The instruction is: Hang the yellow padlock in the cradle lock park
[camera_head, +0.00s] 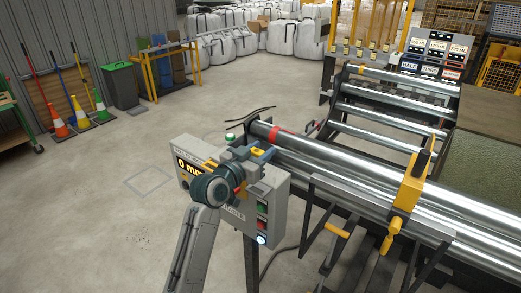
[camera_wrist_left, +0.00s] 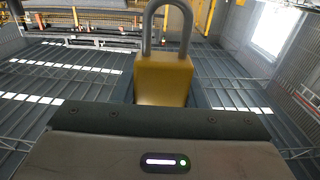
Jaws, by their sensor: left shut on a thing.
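My left gripper (camera_head: 256,155) is above the top of a grey control box (camera_head: 272,197), and my arm covers part of the box. In the left wrist view the yellow padlock (camera_wrist_left: 163,80) stands upright beyond the gripper's body, its grey shackle pointing up. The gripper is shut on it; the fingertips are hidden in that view. In the head view I cannot clearly tell the padlock from the gripper parts. I cannot tell for sure which fitting is the cradle lock park; a partly covered label shows on the box front. My right gripper is not in view.
Long steel rollers (camera_head: 380,178) run right from the box, with a yellow clamp-like part (camera_head: 412,180) across them. A rack with label boards (camera_head: 430,58) stands behind. Cones (camera_head: 78,108) and a bin (camera_head: 121,86) stand far left. The floor left of the box is clear.

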